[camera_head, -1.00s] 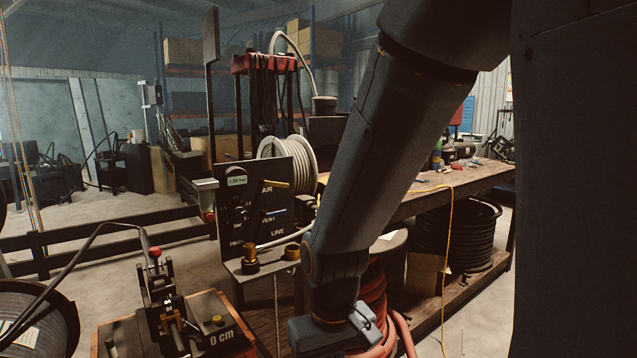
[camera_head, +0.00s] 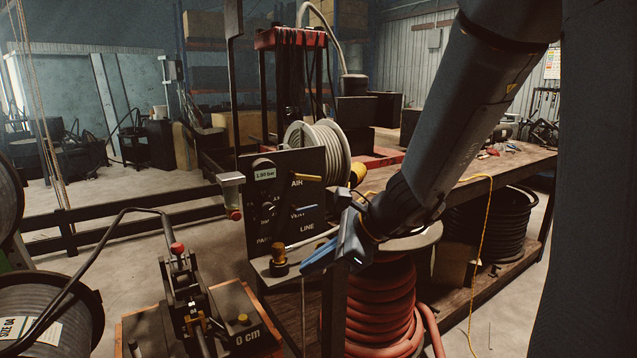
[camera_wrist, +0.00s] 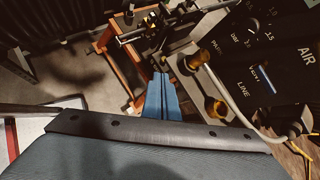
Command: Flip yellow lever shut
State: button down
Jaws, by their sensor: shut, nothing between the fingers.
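The yellow lever (camera_head: 306,177) sits at the upper right of the black control panel (camera_head: 283,228), beside the word AIR. It sticks out roughly level, pointing right. The panel also shows at the right of the wrist view (camera_wrist: 285,35), where I cannot clearly make out the lever. My gripper (camera_head: 306,268) is shut and empty, its blue fingers pointing left in front of the panel's lower right, below the lever and apart from it. In the wrist view the closed fingers (camera_wrist: 162,85) point up, left of the panel.
A brass fitting (camera_head: 279,252) stands on the ledge under the panel, close to my fingertips. A blue lever (camera_head: 303,211) is beside VENT. A red hose coil (camera_head: 383,305) stands below my wrist. A black crimping device (camera_head: 186,290) with a red knob is at lower left.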

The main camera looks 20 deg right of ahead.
jog(key=w+d+r+m+t, duration=0.4)
jog(key=w+r+m, duration=0.2)
jog(key=w, duration=0.1)
jog(key=m+t+h+p, duration=0.2)
jog(key=m+t, duration=0.1)
jog(key=m, duration=0.4)
send_near(316, 181)
jog(key=s+f+p+x, duration=0.1)
jog(key=x, duration=0.7)
jog(key=shift+a+f, duration=0.3)
jog(key=shift+w+r+b, duration=0.1)
jog(key=shift+w+b, duration=0.05)
jog(key=shift+b, duration=0.3)
jog(key=n+b, duration=0.1)
jog(key=b, duration=0.2)
jog(key=r+n+h+b, duration=0.1)
jog(key=b, duration=0.2)
jog(key=shift+d+r+t+b, duration=0.15)
jog(key=shift+d+t+b, duration=0.15)
jog(key=shift+t, duration=0.1)
jog(key=shift+r, duration=0.15)
